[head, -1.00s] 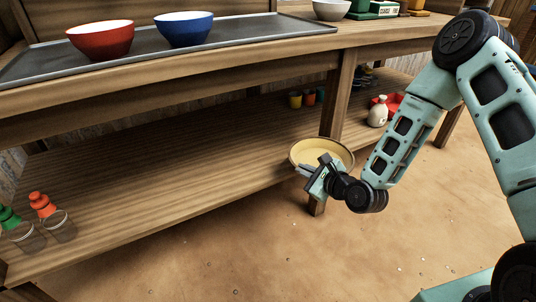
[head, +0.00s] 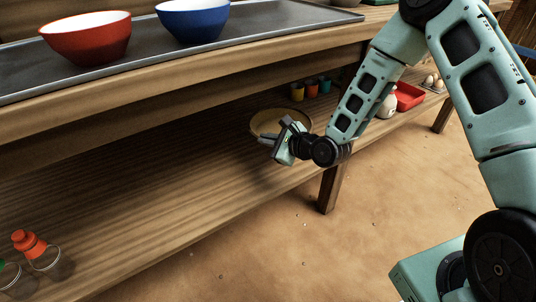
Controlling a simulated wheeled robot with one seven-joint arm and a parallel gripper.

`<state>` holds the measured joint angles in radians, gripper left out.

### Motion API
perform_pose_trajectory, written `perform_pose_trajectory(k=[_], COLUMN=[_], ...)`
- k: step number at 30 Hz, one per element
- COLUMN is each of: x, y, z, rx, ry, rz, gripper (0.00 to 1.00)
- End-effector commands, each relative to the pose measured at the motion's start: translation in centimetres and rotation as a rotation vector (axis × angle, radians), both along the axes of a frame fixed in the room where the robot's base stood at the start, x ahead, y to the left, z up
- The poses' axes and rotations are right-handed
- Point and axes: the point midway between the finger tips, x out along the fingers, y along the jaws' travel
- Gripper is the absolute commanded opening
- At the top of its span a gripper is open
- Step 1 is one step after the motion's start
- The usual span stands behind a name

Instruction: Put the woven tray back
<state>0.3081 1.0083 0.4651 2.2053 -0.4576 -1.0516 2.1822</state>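The woven tray (head: 262,117) is a round, shallow, yellow-tan tray with a raised rim. It is over the lower shelf (head: 150,190) of the wooden stall, left of the front leg. My gripper (head: 272,143) is at the tray's near edge, and its dark fingers overlap the rim. The fingers appear closed on that rim. The gripper and wrist hide the near right part of the tray. I cannot tell whether the tray's underside touches the shelf.
Small coloured cups (head: 311,88) stand behind the tray, with a cream bottle (head: 388,106) and red bin (head: 408,96) to the right. Orange-capped jar (head: 40,252) stands at the shelf's left end. The tabletop above holds red (head: 88,40) and blue (head: 193,20) bowls. The shelf's middle is clear.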

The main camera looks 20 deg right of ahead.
Motion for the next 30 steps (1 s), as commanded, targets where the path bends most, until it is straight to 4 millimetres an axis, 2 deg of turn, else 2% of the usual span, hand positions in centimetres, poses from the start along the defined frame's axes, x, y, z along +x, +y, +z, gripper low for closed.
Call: perform_pose_trajectory(k=[6,11,18,21,30], x=[-0.1,0.0,0.0,0.0,0.0], y=[0.1,0.0,0.0,0.0,0.0], z=[-4.0,-5.3,-9.1,-9.7,-9.7], rx=[0.0,0.001,-0.001,0.001,0.001], ry=[0.002,-0.001,0.001,-0.001,0.001], rz=[0.002,0.001,0.0,0.001,0.0], gripper=[0.0,0.0,0.0,0.0,0.0])
